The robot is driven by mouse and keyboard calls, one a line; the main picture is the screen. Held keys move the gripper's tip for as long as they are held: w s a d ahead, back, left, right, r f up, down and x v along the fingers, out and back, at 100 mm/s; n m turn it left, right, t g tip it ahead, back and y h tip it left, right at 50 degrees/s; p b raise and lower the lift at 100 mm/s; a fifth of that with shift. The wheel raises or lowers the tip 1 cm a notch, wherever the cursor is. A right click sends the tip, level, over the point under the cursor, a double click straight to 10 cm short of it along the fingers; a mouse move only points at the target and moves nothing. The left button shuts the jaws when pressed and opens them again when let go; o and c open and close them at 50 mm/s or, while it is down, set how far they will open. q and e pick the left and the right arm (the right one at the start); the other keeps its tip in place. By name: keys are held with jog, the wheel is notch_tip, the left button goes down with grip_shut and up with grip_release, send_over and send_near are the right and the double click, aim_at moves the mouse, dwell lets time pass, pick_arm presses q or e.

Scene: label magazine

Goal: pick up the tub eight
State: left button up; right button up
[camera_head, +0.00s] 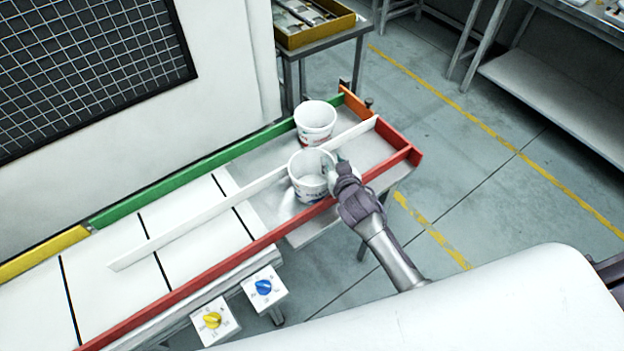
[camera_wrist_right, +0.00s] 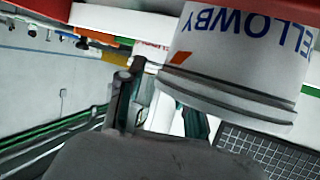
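Two white tubs stand at the far end of a divided lane. The near tub (camera_head: 309,180) has blue lettering low on its side. The far tub (camera_head: 315,121) has red marks and stands across the white divider. I cannot read an eight on either. My right gripper (camera_head: 334,165) is at the right side of the near tub's rim. In the right wrist view the near tub (camera_wrist_right: 238,50) appears upside down with blue letters "ELLOWBY". One finger is beside it; the other is partly hidden behind its rim. The fingers are apart, and I see no clear grip. My left gripper is out of view.
A white divider (camera_head: 240,190) splits the lane, with a red rail (camera_head: 230,272) in front and a green rail (camera_head: 190,174) behind. Blue and yellow knobs sit on the near side. A yellow tray (camera_head: 318,32) stands on a table behind.

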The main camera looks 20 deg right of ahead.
grip_shut()
jog(key=shift+r, duration=0.1)
